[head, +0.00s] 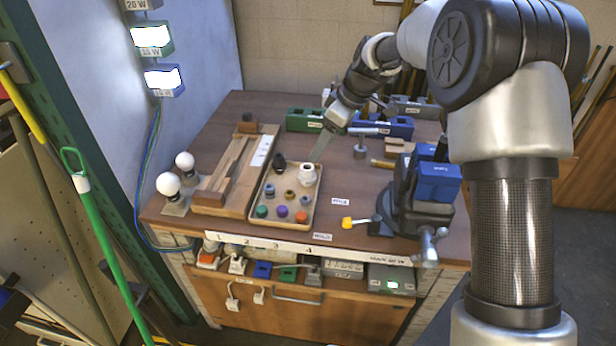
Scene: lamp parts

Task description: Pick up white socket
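The white socket (308,172) is a small pale cup-like part with a dark opening on top. It stands at the back right of a beige tray (264,222) on the workbench. My gripper (318,154) reaches down from the upper right, with its tips just above and beside the socket's upper right edge. The fingers look thin and overlap in this view, so I cannot tell their gap or whether they touch the socket. A black socket (279,162) stands to the left of the white one.
The tray also holds several small grey rings and coloured caps (281,211). A wooden fixture (232,170) lies left of the tray. A vise (405,200) with a blue block (438,182) stands at right. Green (303,120) and blue (388,127) boxes stand behind.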

